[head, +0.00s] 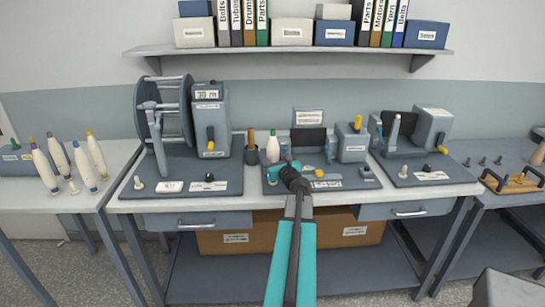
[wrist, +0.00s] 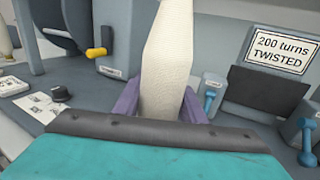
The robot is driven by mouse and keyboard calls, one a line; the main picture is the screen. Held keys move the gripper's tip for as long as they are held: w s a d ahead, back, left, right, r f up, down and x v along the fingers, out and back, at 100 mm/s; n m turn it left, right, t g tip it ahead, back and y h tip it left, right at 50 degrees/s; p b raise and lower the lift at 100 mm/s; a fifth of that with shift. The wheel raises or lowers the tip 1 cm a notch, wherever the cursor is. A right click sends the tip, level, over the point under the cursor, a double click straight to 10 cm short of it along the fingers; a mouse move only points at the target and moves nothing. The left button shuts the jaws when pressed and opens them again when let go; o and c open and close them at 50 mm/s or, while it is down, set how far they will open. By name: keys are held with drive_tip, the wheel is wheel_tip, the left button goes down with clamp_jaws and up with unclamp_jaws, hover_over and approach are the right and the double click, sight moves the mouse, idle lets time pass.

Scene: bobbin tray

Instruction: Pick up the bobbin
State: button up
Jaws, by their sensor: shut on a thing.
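A cream bobbin with a green tip (head: 273,143) stands roughly upright at the middle station of the workbench. In the wrist view the bobbin (wrist: 167,60) fills the centre, its top cut off by the frame. My gripper (head: 273,158) is shut on the lower part of the bobbin. In the wrist view, purple finger sides show at its left and right (wrist: 160,108).
A brown-and-dark upright piece (head: 252,141) stands just left of the bobbin. A large reel machine (head: 165,110) stands further left, and a twist tester (head: 350,142) close on the right. Several other bobbins (head: 97,155) stand on the left table. A shelf (head: 290,49) runs above.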

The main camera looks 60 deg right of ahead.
drive_tip(key=shift+r, duration=0.15)
wheel_tip(320, 180, up, 10)
drive_tip(key=shift+b, duration=0.35)
idle(0.5)
idle(0.5)
drive_tip(key=w+a+f+n+t+y, duration=0.1)
drive_tip(key=w+a+f+n+y, duration=0.4)
drive_tip(key=a, duration=0.6)
drive_tip(key=w+a+f+t+y, duration=0.1)
drive_tip(key=w+a+f+y, duration=0.15)
drive_tip(key=w+a, duration=0.65)
drive_tip(key=w+a+f+n+t+y, duration=0.1)
drive_tip(key=w+a+f+n+y, duration=0.3)
drive_tip(key=a, duration=0.8)
drive_tip(key=a+f+n+g+y, duration=0.2)
drive_tip(key=a+n+g+y, duration=0.2)
drive_tip(key=a, duration=1.5)
drive_tip(key=a+f+n+g+y, duration=0.3)
drive_tip(key=a+y, duration=0.6)
drive_tip(key=a, duration=1)
drive_tip(key=shift+s+f+n+g, duration=0.2)
drive_tip(key=shift+s+n+g, duration=0.25)
drive_tip(key=shift+n, duration=0.25)
